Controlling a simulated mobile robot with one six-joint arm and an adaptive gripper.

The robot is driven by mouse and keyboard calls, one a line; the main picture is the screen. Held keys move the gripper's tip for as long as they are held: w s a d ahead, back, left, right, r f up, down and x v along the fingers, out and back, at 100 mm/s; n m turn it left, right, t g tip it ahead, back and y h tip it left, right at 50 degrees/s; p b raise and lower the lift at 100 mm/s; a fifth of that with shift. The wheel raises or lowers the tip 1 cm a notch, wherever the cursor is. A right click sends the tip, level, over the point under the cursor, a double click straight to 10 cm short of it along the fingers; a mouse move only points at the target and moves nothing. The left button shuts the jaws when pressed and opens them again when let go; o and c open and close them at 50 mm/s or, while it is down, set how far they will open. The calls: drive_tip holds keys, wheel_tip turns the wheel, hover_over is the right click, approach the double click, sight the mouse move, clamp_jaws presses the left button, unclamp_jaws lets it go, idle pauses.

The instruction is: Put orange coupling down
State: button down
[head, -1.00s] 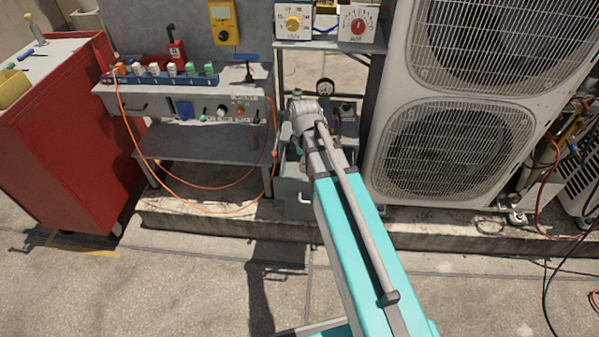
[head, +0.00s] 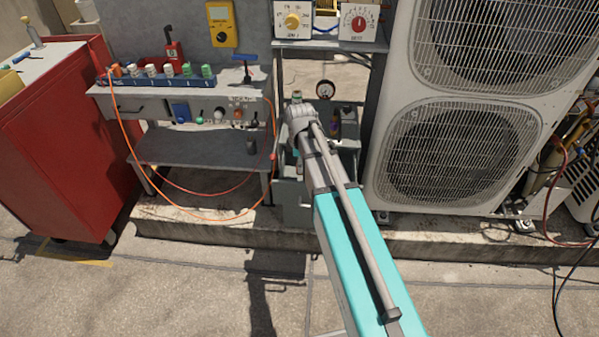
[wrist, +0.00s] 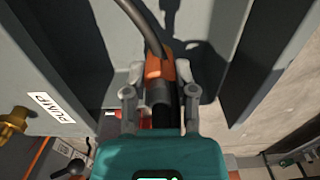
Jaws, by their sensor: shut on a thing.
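The orange coupling (wrist: 160,68) shows in the wrist view, between the two grey fingers of my gripper (wrist: 160,75). My gripper is shut on it. A dark hose (wrist: 143,25) runs from the coupling toward the top of the wrist view. Grey panels lie on both sides, and a "PUMP" label (wrist: 51,107) is on the left one. I cannot tell whether the coupling touches a surface below. In the head view my arm's end reaches to the grey crate-like stand between bench and condenser; the gripper and coupling are hidden there.
A grey bench (head: 205,148) with a blue rack (head: 155,83) of coloured fittings stands left of my arm. A large condenser (head: 455,150) stands close on the right. An orange hose (head: 130,150) hangs from the bench. A brass fitting (wrist: 13,122) shows at the wrist view's left.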

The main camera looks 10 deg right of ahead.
drive_tip(key=shift+w+f+b, duration=0.45)
drive_tip(key=shift+f+b, duration=0.35)
drive_tip(key=shift+b, duration=0.05)
drive_tip(key=shift+f+b, duration=1.2)
drive_tip(key=shift+f+b, duration=0.55)
drive_tip(key=shift+c, duration=2.1)
unclamp_jaws()
drive_tip(key=shift+r, duration=0.2)
wheel_tip(320, 180, up, 13)
drive_tip(key=p, duration=1.3)
drive_tip(key=shift+f, duration=0.1)
drive_tip(key=shift+s, duration=0.15)
